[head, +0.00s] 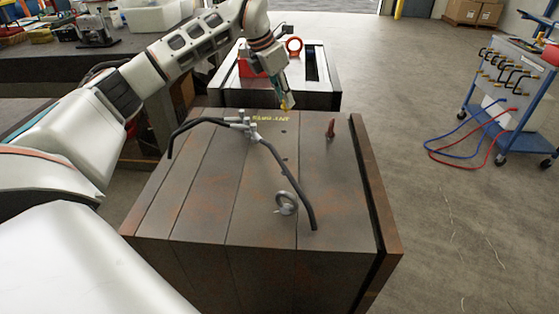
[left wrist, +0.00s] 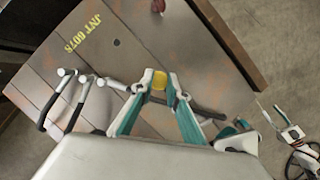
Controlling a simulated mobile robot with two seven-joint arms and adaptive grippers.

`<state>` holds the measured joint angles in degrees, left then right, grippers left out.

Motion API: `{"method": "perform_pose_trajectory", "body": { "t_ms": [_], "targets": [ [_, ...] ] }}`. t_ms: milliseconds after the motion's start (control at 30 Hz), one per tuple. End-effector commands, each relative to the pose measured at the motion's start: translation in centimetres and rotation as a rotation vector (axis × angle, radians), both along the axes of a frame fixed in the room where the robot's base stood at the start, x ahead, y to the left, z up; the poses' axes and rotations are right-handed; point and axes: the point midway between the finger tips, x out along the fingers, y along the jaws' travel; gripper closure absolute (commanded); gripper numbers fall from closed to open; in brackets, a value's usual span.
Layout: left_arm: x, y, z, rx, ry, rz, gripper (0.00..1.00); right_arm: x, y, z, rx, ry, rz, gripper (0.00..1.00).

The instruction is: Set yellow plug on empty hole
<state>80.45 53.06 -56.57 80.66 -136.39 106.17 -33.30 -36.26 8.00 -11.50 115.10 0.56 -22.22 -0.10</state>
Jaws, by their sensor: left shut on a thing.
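My left gripper (head: 286,103) is above the far part of the brown mould base (head: 180,200). It is shut on the yellow plug (left wrist: 158,80), which sits between its fingertips (left wrist: 160,79) in the left wrist view. In the head view the plug (head: 284,105) is a small yellow spot. A dark hole (left wrist: 117,42) shows in the top near yellow lettering (left wrist: 82,32), apart from the plug. A reddish-brown pin (head: 331,128) stands upright to the right.
A black bent hose with metal fittings (head: 242,124) lies across the top. A grey ring bolt (head: 286,202) stands near the front. A second block with a red lifting piece (head: 252,62) stands behind.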

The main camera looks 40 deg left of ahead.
Motion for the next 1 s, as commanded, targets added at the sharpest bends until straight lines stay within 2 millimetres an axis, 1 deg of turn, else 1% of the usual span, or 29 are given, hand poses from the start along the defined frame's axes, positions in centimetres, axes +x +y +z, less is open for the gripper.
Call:
{"method": "perform_pose_trajectory", "body": {
  "t_ms": [200, 400, 500, 600, 667, 867, 1000],
  "targets": [
    [-0.1, 0.0, -5.1, -0.002, 0.01, 0.0, 0.93, 0.1, -0.2, -0.9, -0.008, 0.002, 0.001, 0.6],
    [-0.1, 0.0, -10.0, 0.0, 0.01, -0.001, 0.93, 0.5, -0.4, -1.0, -0.016, -0.007, 0.0, 0.6],
    [-0.2, 0.0, -12.3, -0.001, 0.01, 0.0, 0.93, 0.4, -0.4, -1.3, -0.018, -0.005, 0.001, 0.6],
    [-0.1, 0.0, -14.0, -0.001, 0.008, 0.001, 0.93, 0.1, -0.5, -1.7, -0.022, 0.001, 0.003, 0.6],
    [-0.1, 0.0, -14.8, 0.0, 0.007, 0.001, 0.93, 0.0, -0.5, -1.9, -0.025, 0.005, 0.004, 0.6],
    [0.0, 0.0, -15.7, 0.0, 0.002, 0.001, 0.93, 0.0, -0.6, -2.0, -0.028, 0.006, 0.005, 0.6],
    [-0.1, 0.0, -17.4, -0.001, 0.007, 0.0, 0.93, -0.1, -0.6, -2.2, -0.029, 0.008, 0.006, 0.6]
  ]
}}
